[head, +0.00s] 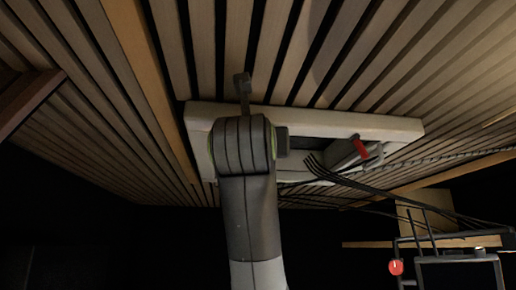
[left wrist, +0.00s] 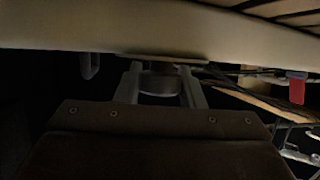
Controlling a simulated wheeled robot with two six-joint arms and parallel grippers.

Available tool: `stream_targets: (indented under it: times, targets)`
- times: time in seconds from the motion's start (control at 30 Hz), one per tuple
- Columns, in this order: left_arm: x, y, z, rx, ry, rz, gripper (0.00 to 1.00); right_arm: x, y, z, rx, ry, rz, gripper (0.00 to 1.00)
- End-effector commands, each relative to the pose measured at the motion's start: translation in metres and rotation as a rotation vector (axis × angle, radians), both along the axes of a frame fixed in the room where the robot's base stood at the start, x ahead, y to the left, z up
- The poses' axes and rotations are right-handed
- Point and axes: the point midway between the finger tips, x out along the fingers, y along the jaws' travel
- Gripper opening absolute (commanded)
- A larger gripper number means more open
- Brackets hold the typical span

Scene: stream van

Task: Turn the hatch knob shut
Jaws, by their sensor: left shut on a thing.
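The hatch (head: 400,127) is a pale rectangular frame on the slatted wooden ceiling in the head view. In the left wrist view its pale edge (left wrist: 80,32) crosses the top. The knob (left wrist: 158,83) is a small, dim, rounded piece just below that edge. My left gripper (left wrist: 160,90) is shut on it, one finger on each side. In the head view my arm covers the left part of the hatch and hides the knob and fingertips. The knob's turn angle is too dark to tell. My right gripper is in neither view.
A grey fitting with a red part (head: 361,148) sits at the hatch's right side, with black cables (head: 340,178) running off to the right. A dark metal frame with a red round part (head: 396,267) stands at lower right. The lower left is dark and looks empty.

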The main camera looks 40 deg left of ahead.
Motion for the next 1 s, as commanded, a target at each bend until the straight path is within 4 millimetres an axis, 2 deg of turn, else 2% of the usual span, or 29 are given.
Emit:
stream_targets:
  times: [0.4,0.43,0.6,0.87,1.0]
  targets:
    - [0.0,-0.0003,0.0012,0.0,-0.002,-0.008,0.13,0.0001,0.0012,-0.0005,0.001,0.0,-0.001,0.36]
    - [0.0,-0.0003,0.0012,0.001,-0.002,-0.008,0.38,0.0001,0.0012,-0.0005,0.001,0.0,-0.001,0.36]
    - [0.0,-0.0003,0.0009,0.001,-0.001,-0.008,0.57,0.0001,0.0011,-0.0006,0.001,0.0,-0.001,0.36]
    - [-0.0004,-0.0007,0.0,0.001,-0.001,-0.008,0.57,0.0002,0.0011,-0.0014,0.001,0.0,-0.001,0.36]
    - [-0.0077,-0.0068,-0.0056,0.001,-0.003,-0.009,0.57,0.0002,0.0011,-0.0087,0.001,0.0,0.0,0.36]
